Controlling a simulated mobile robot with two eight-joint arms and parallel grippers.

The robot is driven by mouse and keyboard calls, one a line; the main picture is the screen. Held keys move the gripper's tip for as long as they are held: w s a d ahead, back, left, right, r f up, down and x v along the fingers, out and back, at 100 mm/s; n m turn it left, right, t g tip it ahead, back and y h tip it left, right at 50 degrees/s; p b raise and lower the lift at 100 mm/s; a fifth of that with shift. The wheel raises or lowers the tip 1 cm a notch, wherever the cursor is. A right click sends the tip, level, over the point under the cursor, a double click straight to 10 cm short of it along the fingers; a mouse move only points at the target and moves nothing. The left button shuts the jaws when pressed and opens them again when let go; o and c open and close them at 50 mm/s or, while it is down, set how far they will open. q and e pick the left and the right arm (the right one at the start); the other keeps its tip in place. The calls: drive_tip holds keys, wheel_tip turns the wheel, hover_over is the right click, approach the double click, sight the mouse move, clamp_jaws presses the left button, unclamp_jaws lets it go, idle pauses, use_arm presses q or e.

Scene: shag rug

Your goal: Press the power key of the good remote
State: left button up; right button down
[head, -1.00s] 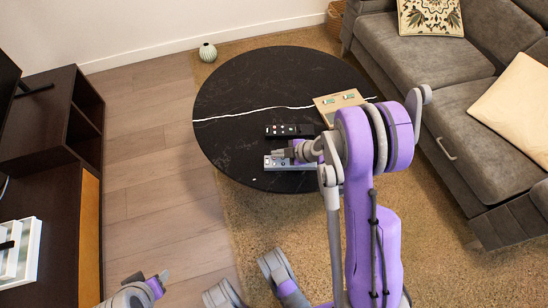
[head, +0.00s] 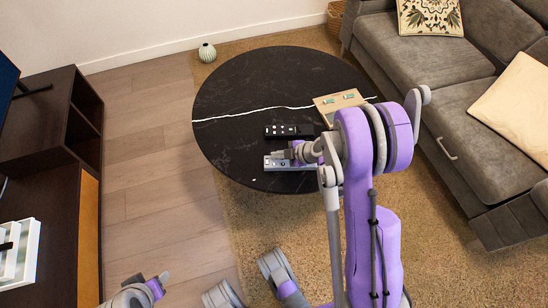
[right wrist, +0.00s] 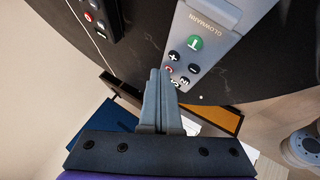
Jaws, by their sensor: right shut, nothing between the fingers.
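A grey remote (head: 290,163) lies near the front edge of the round dark table. In the right wrist view this remote (right wrist: 207,45) shows a green key (right wrist: 195,43), plus and minus keys, and a red key partly hidden by my fingertips. A black remote (head: 289,131) lies behind it; its red key shows in the right wrist view (right wrist: 88,16). My right gripper (head: 277,155) is shut and empty, its fingertips (right wrist: 160,72) at the grey remote's keys. Whether they touch is unclear. My left gripper (head: 162,278) is low at the left, its jaws unclear.
The round table (head: 235,90) also bears a light wooden tray (head: 338,101) at the right. A dark cabinet (head: 50,120) with a blue-lit screen (head: 7,80) stands at the left. A grey sofa (head: 440,90) is at the right.

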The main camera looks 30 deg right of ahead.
drive_tip(key=shift+r, duration=0.1)
drive_tip(key=shift+r+p, duration=0.6)
drive_tip(key=shift+r, duration=0.05)
drive_tip(key=shift+r, duration=0.1)
wheel_tip(320, 180, up, 5)
drive_tip(key=p, duration=0.3)
drive_tip(key=shift+p, duration=0.3)
idle(1.8)
